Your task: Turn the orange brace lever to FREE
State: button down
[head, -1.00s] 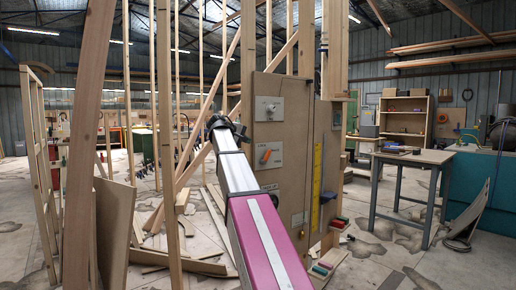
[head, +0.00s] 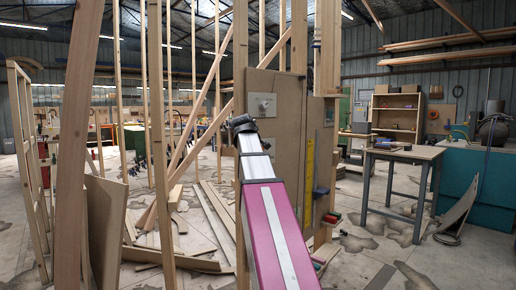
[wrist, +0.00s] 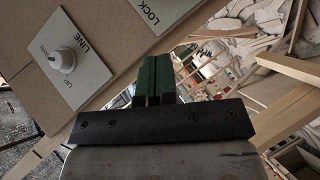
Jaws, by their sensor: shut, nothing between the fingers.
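The orange brace lever shows in neither current view; in the head view my arm covers the part of the panel where it was. My gripper (wrist: 157,80) shows in the wrist view as dark green fingers, shut and empty, beside the panel's edge.
The upright panel (head: 288,130) carries a grey plate with a knob (head: 262,105) and a yellow strip (head: 309,175). Timber studs and a leaning board (head: 107,215) stand to the left. A workbench (head: 405,154) stands at the right, with open floor before it.

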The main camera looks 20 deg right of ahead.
jog(key=s+d+f+x, duration=0.1)
jog(key=d+x, duration=0.1)
jog(key=x, duration=1)
jog(key=shift+d+f, duration=0.25)
jog(key=shift+d, duration=0.05)
jog(key=shift+w+d+m+g+y, duration=0.1)
jog(key=shift+d+m+g+y, duration=0.2)
jog(key=shift+d+y, duration=0.1)
jog(key=d+f+m+g+y, duration=0.1)
jog(key=y, duration=0.1)
jog(key=d+m+y, duration=0.2)
jog(key=w+d+f+m+g+y, duration=0.1)
jog(key=y, duration=0.1)
jog(key=shift+d+f+g+y, duration=0.3)
jog(key=shift+d+f+y, duration=0.05)
jog(key=shift+d+y, duration=0.05)
dwell(0.5)
jog(key=shift+f, duration=0.1)
dwell(0.5)
